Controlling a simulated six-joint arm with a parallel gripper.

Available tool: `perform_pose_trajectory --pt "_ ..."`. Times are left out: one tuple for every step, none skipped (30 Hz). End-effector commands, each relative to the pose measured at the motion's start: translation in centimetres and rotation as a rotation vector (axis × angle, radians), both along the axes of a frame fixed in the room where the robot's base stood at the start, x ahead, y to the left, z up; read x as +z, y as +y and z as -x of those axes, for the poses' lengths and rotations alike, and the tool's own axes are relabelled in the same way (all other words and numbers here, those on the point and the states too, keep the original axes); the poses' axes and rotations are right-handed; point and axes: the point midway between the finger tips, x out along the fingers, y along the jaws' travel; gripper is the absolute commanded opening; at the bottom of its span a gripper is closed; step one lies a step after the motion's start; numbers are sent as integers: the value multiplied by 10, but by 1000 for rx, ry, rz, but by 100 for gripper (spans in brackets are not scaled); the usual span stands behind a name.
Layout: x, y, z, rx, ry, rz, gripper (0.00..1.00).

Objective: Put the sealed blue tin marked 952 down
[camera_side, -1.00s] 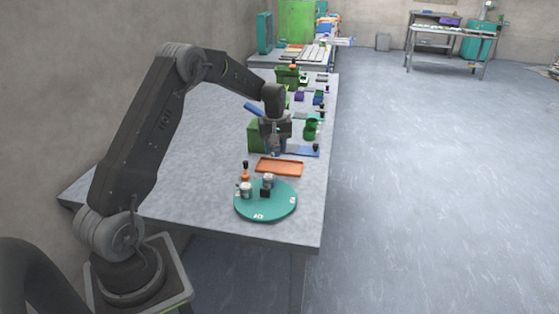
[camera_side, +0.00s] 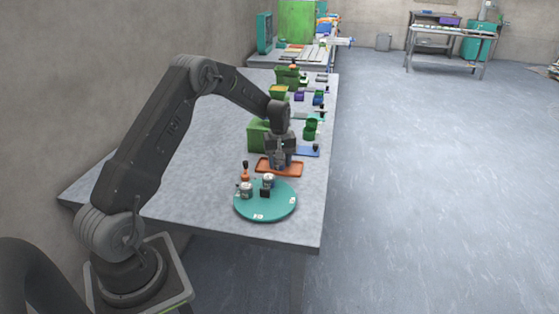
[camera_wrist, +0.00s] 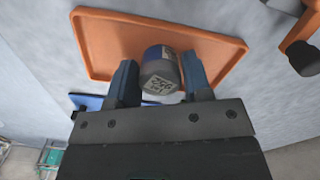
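The blue tin (camera_wrist: 158,68) with a pale lid lies between my gripper's two fingers in the wrist view. Its dark number faces the camera and appears upside down, hard to read. My gripper (camera_wrist: 160,82) is closed around the tin, a finger against each side. The orange tray (camera_wrist: 103,38) is behind the tin in that view; I cannot tell whether the tin touches it. In the side view, my gripper (camera_side: 280,165) is low over the orange tray (camera_side: 261,167), and the tin cannot be made out there.
A teal round turntable (camera_side: 265,211) with small containers stands in front of the tray. An orange-and-black handled item (camera_side: 245,171) stands beside it. A green box (camera_side: 257,136) and a blue plate (camera_side: 309,151) lie behind. The left of the table is clear.

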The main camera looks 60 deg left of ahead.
Motion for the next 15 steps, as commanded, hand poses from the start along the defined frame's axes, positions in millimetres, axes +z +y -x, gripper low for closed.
perform_pose_trajectory --pt "0 0 0 0 0 0 50" --pt "0 0 0 0 1 1 53" --pt "0 0 0 0 1 1 57" --pt "0 0 0 0 1 1 60" --pt "0 0 0 0 1 1 63" --pt "0 0 0 0 1 1 64" --pt "0 0 0 0 1 1 64" --pt "0 0 0 0 1 1 64" --pt "0 0 0 0 1 1 64" --pt "0 0 0 0 1 1 64" --pt "0 0 0 0 1 1 64" --pt "0 0 0 0 0 0 64" --pt "1 0 0 0 0 0 64" --pt "2 0 0 0 0 0 64" --pt "5 0 0 0 0 -1 64"
